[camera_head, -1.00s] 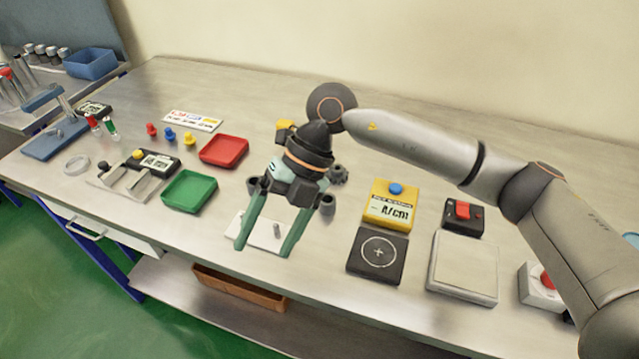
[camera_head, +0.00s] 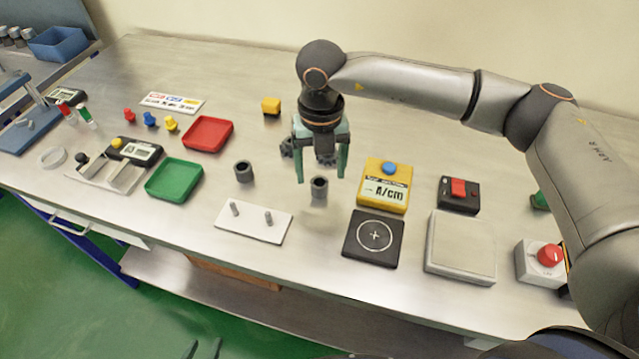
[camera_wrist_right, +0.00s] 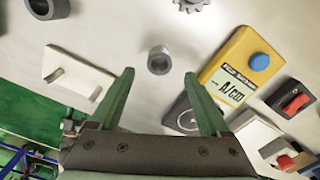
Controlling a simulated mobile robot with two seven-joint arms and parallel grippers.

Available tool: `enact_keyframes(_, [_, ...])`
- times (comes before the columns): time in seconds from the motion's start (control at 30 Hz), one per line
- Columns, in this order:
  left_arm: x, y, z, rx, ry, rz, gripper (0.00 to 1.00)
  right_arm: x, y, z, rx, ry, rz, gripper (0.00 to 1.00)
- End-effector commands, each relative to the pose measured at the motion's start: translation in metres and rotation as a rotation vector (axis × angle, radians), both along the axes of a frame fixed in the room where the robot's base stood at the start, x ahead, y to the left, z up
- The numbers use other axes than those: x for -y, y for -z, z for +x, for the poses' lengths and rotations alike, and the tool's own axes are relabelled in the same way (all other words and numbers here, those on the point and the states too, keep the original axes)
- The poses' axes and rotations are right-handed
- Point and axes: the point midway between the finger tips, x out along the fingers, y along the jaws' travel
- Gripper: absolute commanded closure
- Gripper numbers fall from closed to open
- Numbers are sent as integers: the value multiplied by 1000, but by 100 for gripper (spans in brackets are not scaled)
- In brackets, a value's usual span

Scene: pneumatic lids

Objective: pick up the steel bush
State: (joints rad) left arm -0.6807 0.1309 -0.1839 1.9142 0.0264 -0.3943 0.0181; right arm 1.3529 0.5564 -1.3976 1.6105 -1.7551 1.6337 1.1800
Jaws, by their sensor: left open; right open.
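Two dark grey hollow bushes stand upright on the bench, and I cannot tell by colour which is the steel one. One bush (camera_head: 319,188) is just below my right gripper (camera_head: 322,168); the other bush (camera_head: 243,172) is further left. In the right wrist view the nearer bush (camera_wrist_right: 158,61) lies ahead, between the lines of the fingertips (camera_wrist_right: 159,74), and the other bush (camera_wrist_right: 48,7) is cut off at the top left. My right gripper is open, empty and pointing down. My left gripper (camera_head: 203,350) shows only its fingertips at the bottom edge, apart and empty.
A white plate with two pins (camera_head: 252,223) lies in front of the bushes. The yellow meter (camera_head: 384,186) and black pad (camera_head: 373,238) stand to the right. A grey gear (camera_head: 288,148) is behind the right gripper. Green (camera_head: 174,180) and red (camera_head: 208,134) trays are left.

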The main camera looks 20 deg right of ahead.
Motion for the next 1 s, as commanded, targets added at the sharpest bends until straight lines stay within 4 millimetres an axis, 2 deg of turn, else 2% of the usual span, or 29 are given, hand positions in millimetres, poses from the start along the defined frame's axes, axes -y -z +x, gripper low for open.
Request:
enact_keyframes(0.13, [0,-9,0,0,0,0,50,0,21,5,-5,1,-2,20])
enact_keyframes(0.3, [0,-11,0,0,0,0,50,0,43,6,-3,0,-1,20])
enact_keyframes(0.57, [0,-11,0,0,1,1,50,0,47,6,-1,-1,0,20])
enact_keyframes(1.0, [0,-11,0,1,1,1,50,0,46,6,-1,-1,0,67])
